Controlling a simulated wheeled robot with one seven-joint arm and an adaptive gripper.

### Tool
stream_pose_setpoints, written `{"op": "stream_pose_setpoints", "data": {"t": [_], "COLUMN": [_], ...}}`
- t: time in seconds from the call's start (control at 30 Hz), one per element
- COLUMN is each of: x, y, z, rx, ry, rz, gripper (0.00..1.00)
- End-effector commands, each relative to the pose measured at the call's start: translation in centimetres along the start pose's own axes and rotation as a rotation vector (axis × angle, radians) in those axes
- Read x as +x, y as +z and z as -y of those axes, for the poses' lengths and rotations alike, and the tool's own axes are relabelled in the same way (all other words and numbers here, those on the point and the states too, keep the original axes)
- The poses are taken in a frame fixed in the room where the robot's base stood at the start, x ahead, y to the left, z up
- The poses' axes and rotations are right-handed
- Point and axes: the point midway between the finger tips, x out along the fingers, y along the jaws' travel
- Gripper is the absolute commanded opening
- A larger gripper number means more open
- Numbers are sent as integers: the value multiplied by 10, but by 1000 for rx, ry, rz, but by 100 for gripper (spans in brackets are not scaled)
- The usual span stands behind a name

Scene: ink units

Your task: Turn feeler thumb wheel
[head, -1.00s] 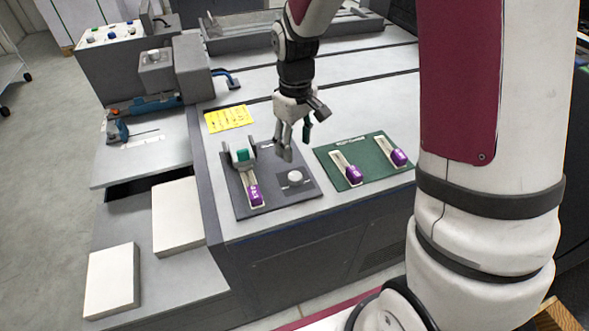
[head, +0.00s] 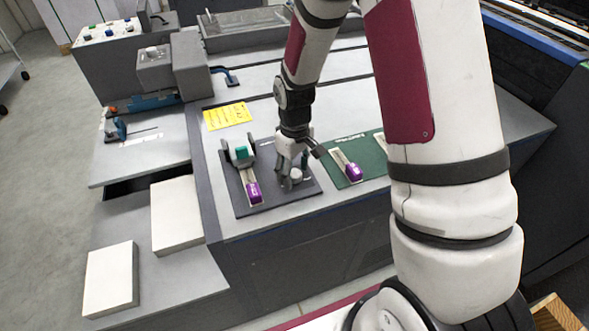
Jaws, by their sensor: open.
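A small round white knob (head: 296,174), perhaps the feeler thumb wheel, stands on the dark grey plate (head: 276,198) on the machine top. My gripper (head: 291,181) points down at the knob, with its fingers open and close around or beside it. I cannot tell whether they touch it. On the left of the same plate is a slotted lever unit with a green block (head: 242,153) at its back and a purple labelled piece (head: 254,192) at its front.
A green plate (head: 366,158) with a purple-ended lever (head: 353,171) lies to the right, partly hidden by my arm. A yellow note (head: 228,116) lies behind the grey plate. White paper stacks (head: 177,215) sit lower left. The machine top behind is mostly clear.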

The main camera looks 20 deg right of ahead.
Motion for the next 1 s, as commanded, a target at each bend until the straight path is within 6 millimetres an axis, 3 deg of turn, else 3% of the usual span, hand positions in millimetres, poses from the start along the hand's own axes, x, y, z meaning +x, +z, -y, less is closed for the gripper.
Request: {"op": "stream_pose_setpoints", "data": {"t": [0.03,0.2,0.23,0.43,0.73,1.0], "x": [0,0,0,0,0,0], "y": [0,0,0,0,0,0], "z": [0,0,0,0,1,0], "rx": [0,0,0,44,331,368], "ry": [0,0,0,0,0,0], "rz": [0,0,0,1,1,1], "gripper": [46,7,4,4,4,4]}}
